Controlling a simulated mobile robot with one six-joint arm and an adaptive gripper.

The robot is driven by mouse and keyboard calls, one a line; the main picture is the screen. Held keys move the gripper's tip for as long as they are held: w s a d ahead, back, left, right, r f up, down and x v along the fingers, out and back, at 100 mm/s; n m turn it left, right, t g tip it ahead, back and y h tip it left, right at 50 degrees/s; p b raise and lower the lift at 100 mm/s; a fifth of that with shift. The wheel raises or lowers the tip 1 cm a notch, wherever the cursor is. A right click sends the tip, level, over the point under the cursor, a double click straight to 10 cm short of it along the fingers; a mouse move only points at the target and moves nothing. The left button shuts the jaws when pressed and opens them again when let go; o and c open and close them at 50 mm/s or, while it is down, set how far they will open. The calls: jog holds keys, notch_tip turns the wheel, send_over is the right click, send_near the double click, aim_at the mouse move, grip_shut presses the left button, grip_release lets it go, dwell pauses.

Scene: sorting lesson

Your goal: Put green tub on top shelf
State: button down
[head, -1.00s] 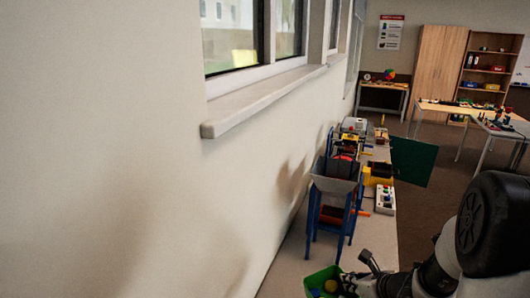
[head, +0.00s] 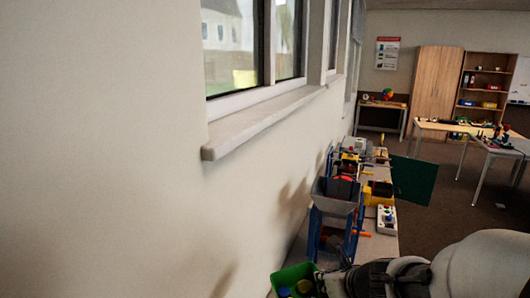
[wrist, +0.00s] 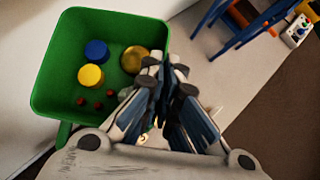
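The green tub (head: 281,275) is at the bottom of the head view, at the near end of the bench by the wall. In the wrist view the tub (wrist: 50,80) holds a blue piece, a yellow piece, a brass-coloured round piece and small red pieces. My gripper (wrist: 165,72) is at the tub's right wall, its fingers close together on the rim. In the head view my gripper (head: 322,284) is beside the tub, its fingertips partly hidden. An open wooden shelf unit (head: 490,60) stands far off at the back right, with a few items on its shelves.
The bench (head: 372,249) along the wall carries a blue-legged hopper stand (head: 335,208), a button box (head: 387,220) and other devices. A green board (head: 413,180) juts from its right side. Tables (head: 440,126) stand farther back. Brown floor (head: 450,215) lies open between.

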jog(key=w+d+f+n, duration=0.1)
jog(key=d+f, duration=0.6)
jog(key=f, duration=0.2)
jog(key=w+d+f, duration=0.1)
jog(key=d+f, duration=0.6)
jog(key=f, duration=0.3)
jog(key=shift+m, duration=0.5)
jog(key=a+r, duration=0.4)
jog(key=r, duration=0.2)
jog(key=s+a+r, duration=0.1)
jog(key=a+r, duration=0.4)
jog(key=r, duration=0.1)
jog(key=s+a+r, duration=0.1)
jog(key=a+r, duration=0.4)
jog(key=r, duration=0.2)
